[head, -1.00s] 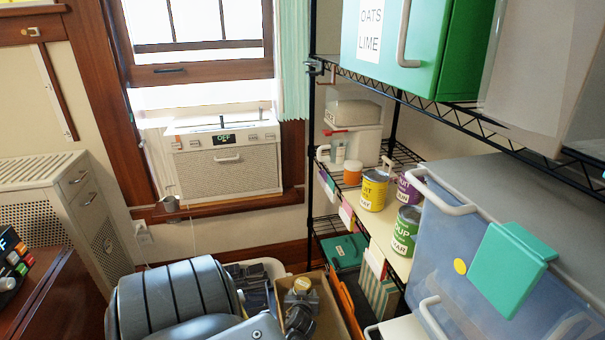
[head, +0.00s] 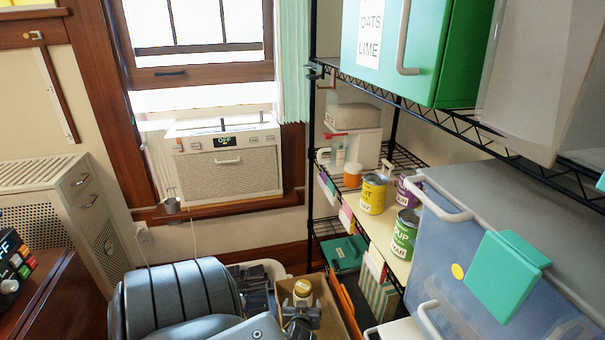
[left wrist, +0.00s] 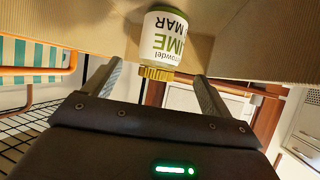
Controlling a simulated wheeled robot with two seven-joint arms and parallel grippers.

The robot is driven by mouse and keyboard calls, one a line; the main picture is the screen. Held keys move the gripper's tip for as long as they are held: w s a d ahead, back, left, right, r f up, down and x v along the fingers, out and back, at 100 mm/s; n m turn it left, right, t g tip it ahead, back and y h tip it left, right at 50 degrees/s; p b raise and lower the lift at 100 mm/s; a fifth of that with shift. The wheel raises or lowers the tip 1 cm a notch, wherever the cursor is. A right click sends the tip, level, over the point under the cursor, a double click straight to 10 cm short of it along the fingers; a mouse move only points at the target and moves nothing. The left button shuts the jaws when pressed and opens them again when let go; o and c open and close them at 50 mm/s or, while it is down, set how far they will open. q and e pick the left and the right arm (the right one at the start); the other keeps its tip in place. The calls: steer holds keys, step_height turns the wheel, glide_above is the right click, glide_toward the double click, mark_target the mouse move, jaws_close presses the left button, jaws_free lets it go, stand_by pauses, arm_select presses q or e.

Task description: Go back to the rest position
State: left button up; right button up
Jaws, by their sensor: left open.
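My left gripper (head: 299,327) is at the bottom of the head view, partly cut off by the frame edge. In the left wrist view the two fingers of my left gripper (left wrist: 156,74) stand apart with nothing clamped between them. A jar with a gold lid (head: 303,289) stands in the cardboard box just beyond the gripper. In the left wrist view the jar (left wrist: 165,38) appears upside down, its white and green label reading LIME, with its lid between and beyond the fingertips. I cannot tell whether a finger touches it. My right gripper is in neither view.
The cardboard box (head: 341,325) stands beside a pale bin (head: 275,267) with dark items. The wire shelf (head: 385,238) at right bears several cans. A translucent blue bin (head: 450,275) is close at right. A wooden cabinet (head: 45,300) stands at left.

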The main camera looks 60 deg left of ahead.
arm_select(q)
steer(key=shift+s+d+r, duration=0.25)
steer(key=shift+d+r, duration=0.05)
steer(key=shift+d, duration=0.05)
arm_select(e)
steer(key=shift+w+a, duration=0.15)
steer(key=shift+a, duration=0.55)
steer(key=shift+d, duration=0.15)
